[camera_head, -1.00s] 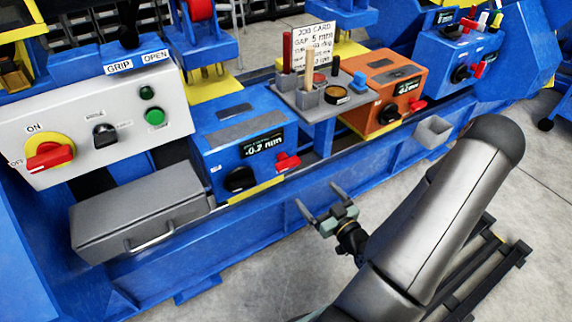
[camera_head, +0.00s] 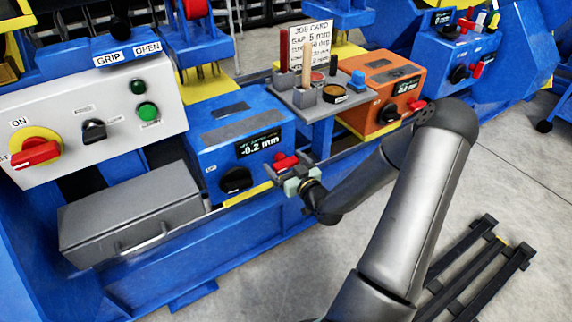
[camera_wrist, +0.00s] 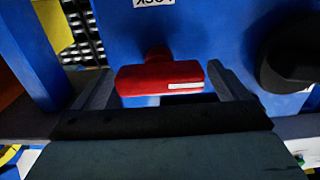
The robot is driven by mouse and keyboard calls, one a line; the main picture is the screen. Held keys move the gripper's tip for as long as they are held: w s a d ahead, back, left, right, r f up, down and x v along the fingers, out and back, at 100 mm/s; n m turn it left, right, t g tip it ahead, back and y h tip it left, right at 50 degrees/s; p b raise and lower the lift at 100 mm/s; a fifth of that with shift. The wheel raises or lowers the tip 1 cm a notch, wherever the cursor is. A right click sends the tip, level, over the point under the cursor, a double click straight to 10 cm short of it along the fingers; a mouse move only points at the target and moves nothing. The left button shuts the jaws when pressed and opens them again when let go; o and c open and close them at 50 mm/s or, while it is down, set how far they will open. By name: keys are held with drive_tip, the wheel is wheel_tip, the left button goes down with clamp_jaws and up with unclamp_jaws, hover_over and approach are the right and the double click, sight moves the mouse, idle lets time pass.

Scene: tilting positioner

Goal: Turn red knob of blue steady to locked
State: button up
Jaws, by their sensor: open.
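The blue steady (camera_head: 215,150) is a blue box with a display reading -0.2 mm and a black knob (camera_head: 236,180) on its front. Its red knob (camera_head: 286,162) is a red bar handle on the lower right of the front face. In the wrist view the red knob (camera_wrist: 160,78) lies roughly level between my fingers, below an upside-down "LOCK" label (camera_wrist: 154,2). My gripper (camera_head: 284,178) is open, with one finger on each side of the red knob. It also shows in the wrist view (camera_wrist: 160,88). I cannot tell whether either finger touches the knob.
The black knob also shows at the right of the wrist view (camera_wrist: 290,52). A grey tool tray (camera_head: 310,100) stands right of the blue steady, before an orange box (camera_head: 385,95). A grey lidded box (camera_head: 130,215) sits left.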

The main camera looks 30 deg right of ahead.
drive_tip(key=c, duration=1)
drive_tip(key=shift+m, duration=0.3)
drive_tip(key=m+p, duration=0.1)
drive_tip(key=m, duration=0.2)
drive_tip(key=shift+d+m+p, duration=0.15)
drive_tip(key=shift+m+p, duration=0.15)
drive_tip(key=shift+p, duration=0.05)
drive_tip(key=m+p, duration=0.2)
drive_tip(key=m, duration=0.3)
drive_tip(key=shift+d, duration=0.1)
drive_tip(key=m+p, duration=0.1)
drive_tip(key=m, duration=0.3)
drive_tip(key=shift+f, duration=0.1)
drive_tip(key=shift+f+m+p, duration=0.2)
drive_tip(key=shift+m+p, duration=0.5)
drive_tip(key=shift+m, duration=1.6)
